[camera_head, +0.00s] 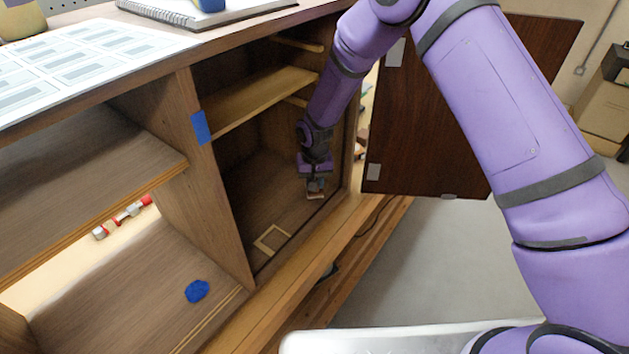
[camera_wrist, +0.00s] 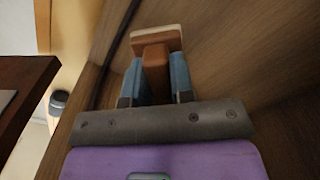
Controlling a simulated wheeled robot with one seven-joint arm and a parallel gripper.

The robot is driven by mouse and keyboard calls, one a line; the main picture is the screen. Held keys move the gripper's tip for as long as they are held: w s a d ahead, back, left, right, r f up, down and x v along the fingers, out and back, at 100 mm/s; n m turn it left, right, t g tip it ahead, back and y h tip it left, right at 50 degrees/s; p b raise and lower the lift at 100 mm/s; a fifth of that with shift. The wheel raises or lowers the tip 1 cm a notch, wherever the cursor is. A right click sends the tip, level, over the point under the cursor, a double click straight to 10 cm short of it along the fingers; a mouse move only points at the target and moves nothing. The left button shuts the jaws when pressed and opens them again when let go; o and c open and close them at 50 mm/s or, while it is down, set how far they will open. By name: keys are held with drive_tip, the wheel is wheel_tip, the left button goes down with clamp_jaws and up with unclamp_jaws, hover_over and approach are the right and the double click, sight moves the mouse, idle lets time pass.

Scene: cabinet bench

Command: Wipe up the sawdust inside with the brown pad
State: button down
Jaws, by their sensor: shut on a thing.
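My gripper (camera_head: 316,184) is inside the right compartment of the wooden cabinet (camera_head: 225,240), low near its floor at the right side. In the wrist view, its two blue fingers (camera_wrist: 155,82) are shut on the handle of the brown pad (camera_wrist: 155,50). The pad has a pale layer at its far edge and also shows small in the head view (camera_head: 315,196). It is close to the compartment floor; I cannot tell whether it touches. A pale square outline (camera_head: 272,240) lies on the floor, left of and nearer than the pad. I cannot make out sawdust.
The dark cabinet door (camera_head: 430,130) stands open at the right. A shelf (camera_head: 260,98) spans the compartment above my gripper. A divider (camera_head: 205,180) with a blue patch separates the left compartment, where a blue blob (camera_head: 197,291) lies. A spiral notebook (camera_head: 205,12) is on top.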

drive_tip(key=shift+f, duration=0.85)
drive_tip(key=shift+w+d+r, duration=0.1)
drive_tip(key=shift+w+d, duration=0.8)
drive_tip(key=shift+w, duration=0.2)
drive_tip(key=shift+w+d+r, duration=0.35)
drive_tip(key=shift+w+d, duration=0.1)
drive_tip(key=shift+w, duration=0.15)
drive_tip(key=shift+s+a+f, duration=0.1)
drive_tip(key=shift+s+a, duration=0.5)
drive_tip(key=shift+s, duration=0.15)
drive_tip(key=shift+s+a, duration=0.55)
drive_tip(key=shift+s, duration=0.2)
drive_tip(key=shift+a+f, duration=0.15)
drive_tip(key=shift+f, duration=0.05)
drive_tip(key=shift+w+d+f, duration=0.15)
drive_tip(key=shift+w+d, duration=0.5)
drive_tip(key=shift+w, duration=0.15)
drive_tip(key=shift+w+d+r, duration=0.25)
drive_tip(key=shift+w+d, duration=0.35)
drive_tip(key=shift+w, duration=0.1)
drive_tip(key=shift+s+a, duration=1.25)
drive_tip(key=shift+s, duration=0.3)
